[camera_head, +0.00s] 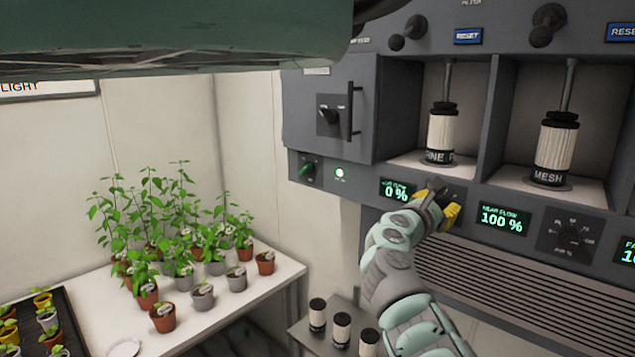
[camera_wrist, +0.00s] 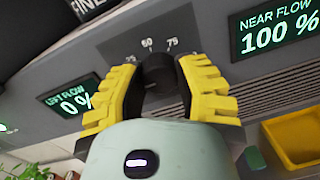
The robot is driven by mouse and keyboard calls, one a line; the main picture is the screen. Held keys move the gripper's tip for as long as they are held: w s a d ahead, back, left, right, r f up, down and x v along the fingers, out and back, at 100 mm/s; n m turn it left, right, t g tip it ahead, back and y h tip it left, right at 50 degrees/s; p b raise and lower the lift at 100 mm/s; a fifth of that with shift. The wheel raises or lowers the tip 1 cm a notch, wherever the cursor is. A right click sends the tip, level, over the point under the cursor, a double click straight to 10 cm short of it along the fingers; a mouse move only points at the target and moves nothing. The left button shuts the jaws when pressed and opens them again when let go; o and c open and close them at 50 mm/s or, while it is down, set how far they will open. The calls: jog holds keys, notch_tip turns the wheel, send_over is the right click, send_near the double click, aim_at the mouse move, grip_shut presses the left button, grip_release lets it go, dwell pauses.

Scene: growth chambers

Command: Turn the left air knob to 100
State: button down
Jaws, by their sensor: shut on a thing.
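The left air knob (camera_wrist: 158,75) is a dark round knob on the grey panel, with dial marks around it including 50 and 75. My gripper (camera_wrist: 155,85) has its yellow fingers on both sides of the knob, shut on it. In the head view my gripper (camera_head: 437,205) covers most of this knob. The left flow display (camera_head: 397,191) reads 0 %, and it also shows in the wrist view (camera_wrist: 68,102). The knob's pointer is hard to make out.
The near flow display (camera_head: 502,219) reads 100 %, with another knob (camera_head: 567,238) to its right. Filter cartridges (camera_head: 441,132) stand in bays above. A vent grille lies below the panel. Potted plants stand on a white table (camera_head: 290,272) at left. A yellow bin (camera_wrist: 292,140) shows in the wrist view.

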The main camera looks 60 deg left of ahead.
jog(key=m+b, duration=0.7)
jog(key=b, duration=0.2)
jog(key=m+b, duration=0.8)
jog(key=b, duration=0.1)
jog(key=m+g+y+b, duration=0.1)
jog(key=m+b, duration=0.6)
jog(key=b, duration=0.2)
jog(key=shift+w+d+f, duration=0.2)
jog(key=shift+d+f, duration=0.1)
jog(key=shift+f, duration=0.1)
jog(key=m+b, duration=0.4)
jog(key=shift+m+b, duration=0.4)
jog(key=m+b, duration=0.1)
jog(key=m, duration=0.2)
jog(key=shift+y+b, duration=0.3)
jog(key=shift+b, duration=0.1)
jog(key=shift+a+m+b, duration=0.15)
jog(key=shift+m+b, duration=0.3)
jog(key=shift+m, duration=1.85)
